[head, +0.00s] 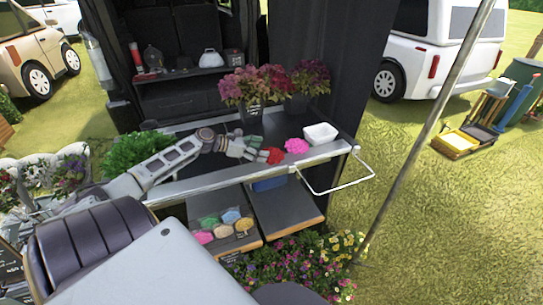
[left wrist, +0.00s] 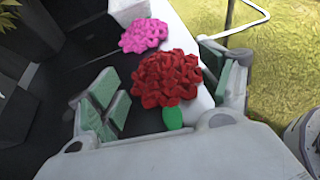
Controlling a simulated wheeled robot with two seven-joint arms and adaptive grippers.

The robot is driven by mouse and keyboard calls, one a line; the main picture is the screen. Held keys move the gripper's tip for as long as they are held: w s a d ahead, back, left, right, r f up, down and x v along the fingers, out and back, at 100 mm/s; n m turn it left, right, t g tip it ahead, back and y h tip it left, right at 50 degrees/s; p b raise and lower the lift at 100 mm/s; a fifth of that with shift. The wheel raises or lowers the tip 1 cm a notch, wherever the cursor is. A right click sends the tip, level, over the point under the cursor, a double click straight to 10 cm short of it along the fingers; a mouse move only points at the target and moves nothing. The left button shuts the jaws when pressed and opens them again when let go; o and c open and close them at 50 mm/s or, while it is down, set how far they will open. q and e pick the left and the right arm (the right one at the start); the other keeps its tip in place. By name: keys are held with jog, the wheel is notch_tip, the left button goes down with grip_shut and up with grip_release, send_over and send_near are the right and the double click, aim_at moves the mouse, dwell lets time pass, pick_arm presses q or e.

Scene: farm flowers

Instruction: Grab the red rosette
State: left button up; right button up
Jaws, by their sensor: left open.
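The red rosette (head: 274,156) lies near the front edge of the dark-topped table, just beyond the tip of my left gripper (head: 245,150). In the left wrist view the red rosette (left wrist: 166,80), with a green oval part (left wrist: 172,118) below it, sits between the two open fingers of my left gripper (left wrist: 165,100). The fingers stand apart on either side, and no grip on it shows. A pink rosette (head: 296,146) lies just beyond it, to the right in the head view. My right gripper is not in view.
A white square bowl (head: 320,134) stands at the table's right end. Potted red-purple flowers (head: 254,88) stand behind the gripper, and a leafy green plant (head: 134,150) is at left. The table's light front rail (head: 222,180) runs close below the arm.

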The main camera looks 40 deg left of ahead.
aim_at(270, 150)
pick_arm(q)
jog(key=shift+w+d+f, duration=0.2)
jog(key=shift+w+d, duration=0.1)
jog(key=shift+w, duration=0.2)
jog(key=shift+b+x, duration=0.35)
jog(key=shift+x, duration=0.5)
jog(key=shift+w+d+f, duration=0.2)
jog(key=shift+w+d, duration=0.15)
jog(key=shift+w, duration=0.15)
jog(key=shift+w+d, duration=0.1)
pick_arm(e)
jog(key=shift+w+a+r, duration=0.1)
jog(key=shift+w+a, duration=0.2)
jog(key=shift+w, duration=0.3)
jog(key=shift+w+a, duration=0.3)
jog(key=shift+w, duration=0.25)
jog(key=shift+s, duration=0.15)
pick_arm(q)
jog(key=c, duration=0.9)
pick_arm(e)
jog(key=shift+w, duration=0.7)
